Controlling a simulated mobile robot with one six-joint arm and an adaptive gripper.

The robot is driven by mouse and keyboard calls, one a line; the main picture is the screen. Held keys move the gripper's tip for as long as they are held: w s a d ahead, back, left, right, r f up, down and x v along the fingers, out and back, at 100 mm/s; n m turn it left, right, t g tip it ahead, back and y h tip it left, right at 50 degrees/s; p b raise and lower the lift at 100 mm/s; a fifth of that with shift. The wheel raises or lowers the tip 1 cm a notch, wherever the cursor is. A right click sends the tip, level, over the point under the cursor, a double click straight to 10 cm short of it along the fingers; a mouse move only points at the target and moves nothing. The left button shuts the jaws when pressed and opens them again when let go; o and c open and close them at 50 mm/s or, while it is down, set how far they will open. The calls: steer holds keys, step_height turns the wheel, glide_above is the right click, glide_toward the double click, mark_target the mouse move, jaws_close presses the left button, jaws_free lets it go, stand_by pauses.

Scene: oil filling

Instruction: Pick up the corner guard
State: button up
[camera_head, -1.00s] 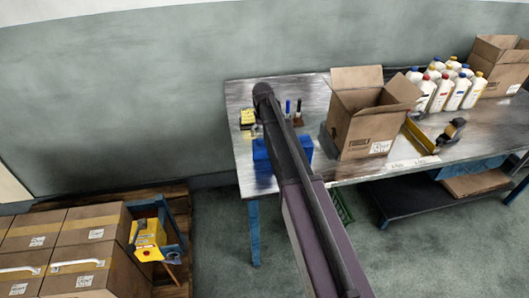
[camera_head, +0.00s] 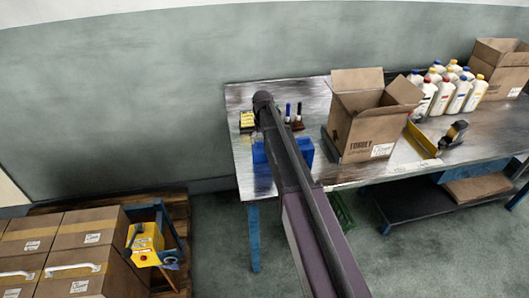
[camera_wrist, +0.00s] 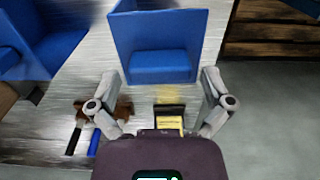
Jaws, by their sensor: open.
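My gripper (camera_wrist: 160,76) is open and empty, its two fingers spread on either side in the wrist view. A blue open-sided piece with upright walls (camera_wrist: 155,38) stands on the table ahead of and between the fingertips. Another blue piece (camera_wrist: 45,38) shows at the upper left. In the head view the blue pieces (camera_head: 303,150) are partly hidden by my arm. A small yellow item (camera_wrist: 169,121) in a dark holder lies nearer the wrist. I cannot tell for certain which is the corner guard; a yellow angled piece (camera_head: 421,141) also lies right of the open carton.
Two pens and a brown holder (camera_wrist: 118,110) lie beside the yellow item. The metal table (camera_head: 360,178) carries an open carton (camera_head: 365,128), several white bottles (camera_head: 442,92) and a dark dispenser (camera_head: 454,132). Stacked cartons (camera_head: 85,240) stand lower left.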

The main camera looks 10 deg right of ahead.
steer(key=c, duration=1.2)
steer(key=shift+r, duration=0.2)
steer(key=shift+c, duration=0.2)
step_height(320, 180, up, 3)
steer(key=p, duration=0.3)
steer(key=shift+p, duration=0.3)
steer(key=shift+s+a+r, duration=0.15)
steer(key=shift+s+r, duration=0.15)
steer(key=s+a+r+p, duration=0.1)
steer(key=s+a, duration=0.7)
steer(key=s, duration=0.5)
steer(key=shift+s, duration=0.2)
